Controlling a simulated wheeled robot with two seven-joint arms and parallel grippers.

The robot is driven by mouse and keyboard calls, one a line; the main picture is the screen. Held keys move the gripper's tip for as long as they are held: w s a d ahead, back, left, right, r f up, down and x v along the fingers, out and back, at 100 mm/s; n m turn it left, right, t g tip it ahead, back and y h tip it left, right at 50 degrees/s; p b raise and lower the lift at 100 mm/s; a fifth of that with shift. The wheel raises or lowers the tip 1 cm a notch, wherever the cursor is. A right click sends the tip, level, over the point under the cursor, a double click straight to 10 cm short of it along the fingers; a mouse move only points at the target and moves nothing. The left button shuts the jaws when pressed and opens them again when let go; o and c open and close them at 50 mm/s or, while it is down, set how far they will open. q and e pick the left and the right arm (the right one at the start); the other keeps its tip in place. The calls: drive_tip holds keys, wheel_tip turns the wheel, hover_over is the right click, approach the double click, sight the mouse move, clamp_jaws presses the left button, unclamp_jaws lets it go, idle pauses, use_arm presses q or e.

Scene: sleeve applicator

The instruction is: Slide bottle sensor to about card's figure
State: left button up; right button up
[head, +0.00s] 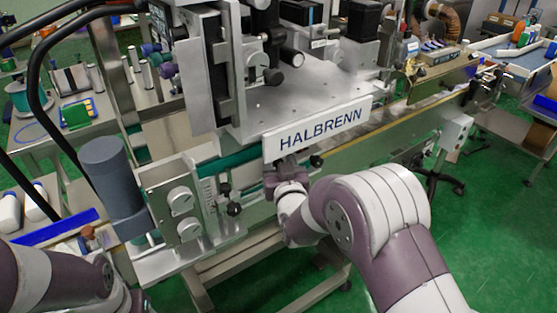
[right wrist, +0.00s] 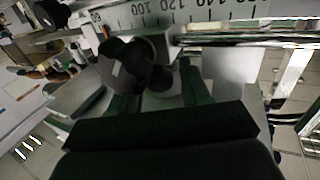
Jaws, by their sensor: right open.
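A ruler scale (right wrist: 190,12) with printed figures such as 100, 120 and 140 runs across the top of the right wrist view. A black knob (right wrist: 126,66) sits just below the scale, and I take it to belong to the bottle sensor's slide. My right gripper (right wrist: 160,98) is open, with its fingers to either side below the knob; I cannot tell whether they touch it. In the head view my right gripper (head: 284,172) is under the HALBRENN sign (head: 318,132) and hides the sensor there. I cannot make out a card with a figure. My left gripper is not visible.
The machine's grey control box (head: 178,205) with two dials and a dark cylinder (head: 108,170) stand left of my right gripper. A conveyor (head: 420,100) runs to the upper right. White bottles (head: 32,207) are at the far left. Green floor is open at the lower right.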

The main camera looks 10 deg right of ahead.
clamp_jaws()
drive_tip(key=shift+s+a+f+b, duration=0.1)
drive_tip(key=shift+a+b, duration=0.05)
drive_tip(key=shift+b, duration=0.45)
unclamp_jaws()
drive_tip(key=shift+s, duration=0.15)
drive_tip(key=s, duration=1.2)
drive_tip(key=shift+s+a, duration=0.25)
drive_tip(key=shift+a, duration=0.1)
